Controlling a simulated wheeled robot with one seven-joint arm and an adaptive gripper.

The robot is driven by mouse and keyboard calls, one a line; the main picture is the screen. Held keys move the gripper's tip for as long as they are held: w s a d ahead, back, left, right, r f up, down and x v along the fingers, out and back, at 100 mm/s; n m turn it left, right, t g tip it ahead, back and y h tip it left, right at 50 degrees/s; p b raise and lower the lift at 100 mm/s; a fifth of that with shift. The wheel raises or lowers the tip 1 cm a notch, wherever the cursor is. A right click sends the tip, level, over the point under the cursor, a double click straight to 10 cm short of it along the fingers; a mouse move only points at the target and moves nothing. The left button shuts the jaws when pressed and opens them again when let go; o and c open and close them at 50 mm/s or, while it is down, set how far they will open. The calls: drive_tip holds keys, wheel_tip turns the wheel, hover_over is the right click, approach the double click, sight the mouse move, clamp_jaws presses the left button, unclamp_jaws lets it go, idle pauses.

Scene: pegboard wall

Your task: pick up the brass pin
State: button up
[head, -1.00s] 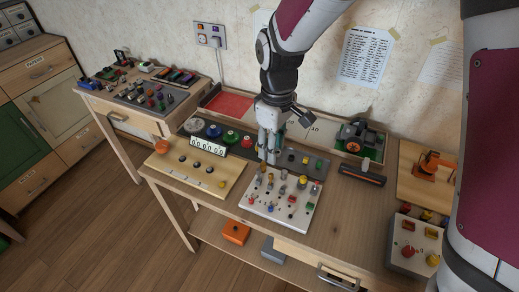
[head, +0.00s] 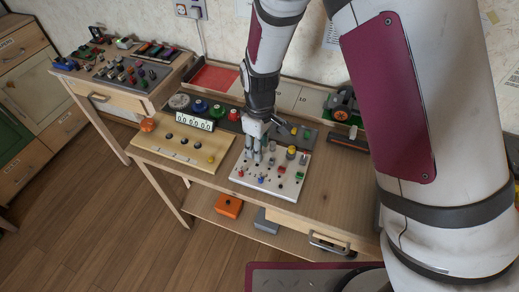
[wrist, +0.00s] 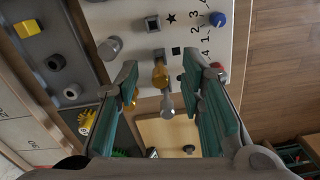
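The brass pin (wrist: 160,74) stands on a white panel (wrist: 196,15), and its rounded golden body shows between my fingertips in the wrist view. My gripper (wrist: 160,77) is open, with one teal-padded finger on each side of the pin and gaps visible between. A silver pin (wrist: 167,106) is just below the brass one in the picture. In the head view my gripper (head: 254,158) is low over the back left part of the white panel (head: 270,187). I cannot single out the brass pin there among the small parts.
A wooden board with knobs (head: 185,152) lies left of the panel. The bench top (head: 325,195) is clear to the right.

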drive_tip(key=shift+f, duration=0.2)
clamp_jaws()
